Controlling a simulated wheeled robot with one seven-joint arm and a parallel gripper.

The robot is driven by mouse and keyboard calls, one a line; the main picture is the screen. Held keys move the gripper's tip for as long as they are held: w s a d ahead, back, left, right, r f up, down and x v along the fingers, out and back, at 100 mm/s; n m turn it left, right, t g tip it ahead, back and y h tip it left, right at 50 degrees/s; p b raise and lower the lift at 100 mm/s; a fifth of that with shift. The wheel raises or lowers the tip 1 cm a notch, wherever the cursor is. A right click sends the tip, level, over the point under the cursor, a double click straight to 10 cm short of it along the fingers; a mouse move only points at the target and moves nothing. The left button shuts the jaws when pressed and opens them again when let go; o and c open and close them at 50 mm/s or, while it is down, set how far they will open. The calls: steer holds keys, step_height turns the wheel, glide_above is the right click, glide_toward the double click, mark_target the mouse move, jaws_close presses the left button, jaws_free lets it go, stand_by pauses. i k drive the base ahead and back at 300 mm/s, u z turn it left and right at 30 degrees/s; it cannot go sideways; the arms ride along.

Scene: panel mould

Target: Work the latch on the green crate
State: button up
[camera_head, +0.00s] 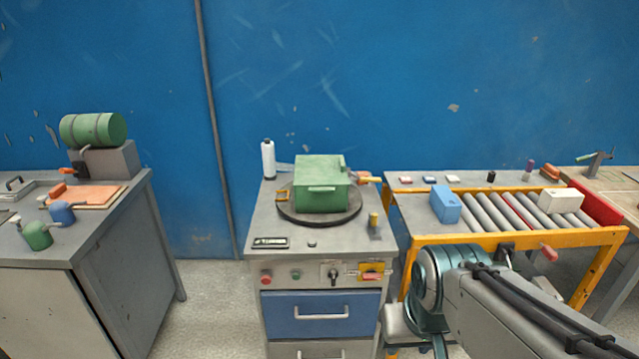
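The green crate (322,203) sits on a dark round plate (352,213) on top of a grey cabinet in the middle of the view. It has a lid that looks shut and a green handle on its front. A small yellow bracket-like part (281,196) shows at its left side. A yellow and orange-red lever-like part (365,179) shows at its right side. I cannot tell for sure which of these is the latch, or how it is set. My arm reaches in at the lower right, well apart from the crate. My gripper is not in view.
The grey cabinet (262,225) has a control panel and blue drawer in front. A white bottle (268,158) stands behind left, a small yellow-topped part (374,222) at front right. An orange-framed roller conveyor (500,239) stands right, a grey bench (95,238) left. Floor shows between bench and cabinet.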

mark_target(362, 178)
steer(key=z, duration=0.7)
steer(key=i, duration=0.75)
steer(key=z, duration=0.55)
steer(key=i, duration=0.65)
steer(key=u, duration=0.75)
steer(key=i, duration=0.5)
steer(key=u, duration=0.5)
